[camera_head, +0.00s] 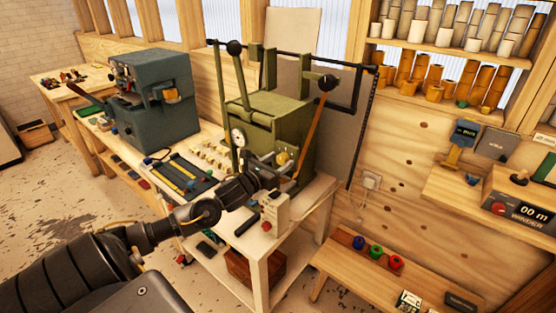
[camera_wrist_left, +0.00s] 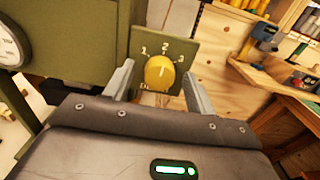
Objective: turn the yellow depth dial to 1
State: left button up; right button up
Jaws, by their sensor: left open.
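The yellow depth dial (camera_wrist_left: 160,73) is a round knob on a green plate (camera_wrist_left: 181,50) marked 1 at left, 2 at top and 3 at right. A faint mark on the dial appears to point up, towards 2. In the head view the dial (camera_head: 283,158) shows small on the front of the green press (camera_head: 270,128). My left gripper (camera_wrist_left: 160,80) is open, with one finger on each side of the dial in the wrist view. I cannot tell whether the fingers touch it. In the head view the gripper (camera_head: 268,178) is close in front of the press.
A white switch box with a red button (camera_head: 266,226) stands close below the gripper. The press's orange lever (camera_head: 308,140) is to the right. A round gauge (camera_wrist_left: 10,48) is at left in the wrist view. A blue-grey machine (camera_head: 155,100) shares the bench.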

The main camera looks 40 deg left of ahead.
pick_arm(q)
jog(key=c, duration=1)
jog(key=shift+n, duration=0.3)
jog(key=n, duration=0.4)
jog(key=shift+a, duration=0.1)
jog(key=n, duration=0.3)
jog(key=shift+n, duration=0.3)
jog(key=shift+f+n, duration=0.1)
jog(key=shift+n, duration=0.8)
